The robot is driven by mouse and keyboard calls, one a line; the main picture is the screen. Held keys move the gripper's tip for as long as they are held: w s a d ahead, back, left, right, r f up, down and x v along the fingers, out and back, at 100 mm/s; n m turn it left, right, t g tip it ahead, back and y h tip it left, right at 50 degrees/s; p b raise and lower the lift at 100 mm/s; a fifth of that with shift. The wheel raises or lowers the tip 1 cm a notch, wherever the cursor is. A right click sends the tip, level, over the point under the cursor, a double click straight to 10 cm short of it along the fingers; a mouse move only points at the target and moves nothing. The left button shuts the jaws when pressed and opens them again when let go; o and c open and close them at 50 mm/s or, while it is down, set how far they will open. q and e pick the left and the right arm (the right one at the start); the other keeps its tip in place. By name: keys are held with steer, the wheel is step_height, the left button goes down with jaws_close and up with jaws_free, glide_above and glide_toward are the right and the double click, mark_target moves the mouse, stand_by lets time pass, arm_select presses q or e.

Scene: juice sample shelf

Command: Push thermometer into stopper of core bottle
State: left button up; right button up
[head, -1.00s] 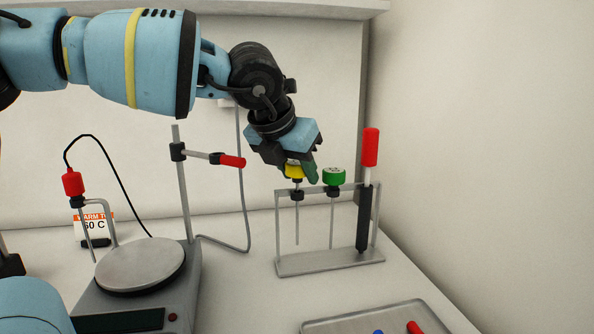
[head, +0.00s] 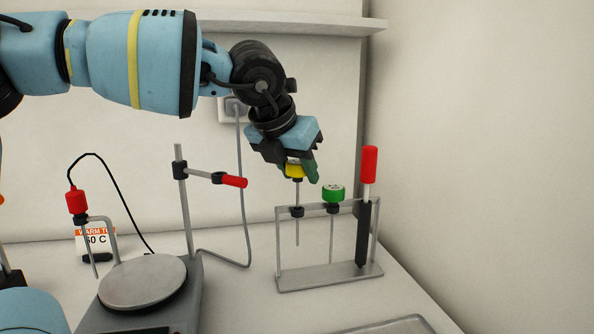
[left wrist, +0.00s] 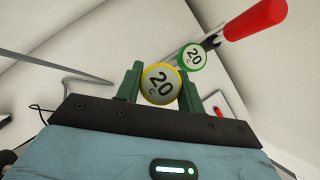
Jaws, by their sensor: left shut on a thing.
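My left gripper (head: 298,172) is shut on the yellow-headed thermometer (head: 297,225) above the rack. Its thin stem hangs upright and still passes through a black clip on the rack. No bottle or stopper shows in these views. My right gripper is not in view.
The metal rack (head: 330,279) also holds a red-handled black tool (head: 369,165). A hot plate (head: 143,283) with a stand and red-tipped clamp (head: 233,181) is to the left. A red-topped probe (head: 76,202) stands further left. A tray edge (head: 400,325) shows at the bottom right.

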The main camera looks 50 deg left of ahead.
arm_select(q)
steer(key=shift+r+p, duration=0.35)
steer(key=shift+r, duration=0.35)
steer(key=shift+r+p, duration=0.8)
steer(key=shift+r, duration=0.6)
steer(key=shift+r+p, duration=1.2)
steer(key=shift+r, duration=0.8)
steer(key=shift+r+p, duration=0.3)
steer(key=shift+r, duration=0.25)
